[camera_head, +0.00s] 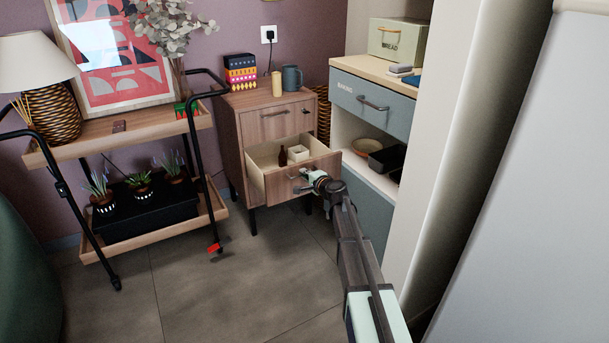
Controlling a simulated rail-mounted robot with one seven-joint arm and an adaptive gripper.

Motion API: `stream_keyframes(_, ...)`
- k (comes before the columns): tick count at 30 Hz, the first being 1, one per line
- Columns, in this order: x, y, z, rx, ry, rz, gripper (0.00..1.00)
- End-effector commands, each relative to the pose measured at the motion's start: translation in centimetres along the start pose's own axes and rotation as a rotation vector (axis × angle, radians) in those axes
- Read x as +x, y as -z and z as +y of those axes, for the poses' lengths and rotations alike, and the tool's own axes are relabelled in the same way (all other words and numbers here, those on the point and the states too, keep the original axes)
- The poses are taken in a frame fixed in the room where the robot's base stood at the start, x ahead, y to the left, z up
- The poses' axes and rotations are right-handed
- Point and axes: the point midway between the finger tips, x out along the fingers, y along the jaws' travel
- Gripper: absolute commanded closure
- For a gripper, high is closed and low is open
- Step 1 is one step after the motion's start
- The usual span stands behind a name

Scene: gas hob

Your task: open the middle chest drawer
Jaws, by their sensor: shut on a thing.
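The small wooden chest (231,139) stands against the back wall, with its top drawer (279,120) closed. The drawer below it, the middle drawer (279,184), is pulled well out, showing its pale inside. A small dark brown bottle (283,157) and a white box (298,153) stand in it. My gripper (301,182) is at the front of this open drawer, shut on its handle. The handle is small here and partly covered by the gripper. What lies under the open drawer is mostly hidden.
A two-tier trolley (137,137) with plants stands left of the chest. A cabinet with a blue-grey drawer (372,103) and open shelf stands close on the right. A patterned box, candle and blue mug (292,78) stand on the chest.

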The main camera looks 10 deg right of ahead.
Motion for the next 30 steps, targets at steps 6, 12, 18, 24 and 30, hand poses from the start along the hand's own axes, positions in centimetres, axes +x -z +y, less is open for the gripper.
stream_keyframes(6,0.0,0.0,0.0,0.000,0.000,0.000,0.81)
stream_keyframes(12,0.0,0.0,0.0,0.000,0.000,0.000,0.81)
stream_keyframes(18,-0.7,0.0,0.0,0.000,0.000,0.000,0.81)
stream_keyframes(24,-3.2,-0.1,0.0,0.000,0.000,0.002,0.81)
stream_keyframes(30,-7.0,-0.2,0.1,0.000,0.000,0.001,0.81)
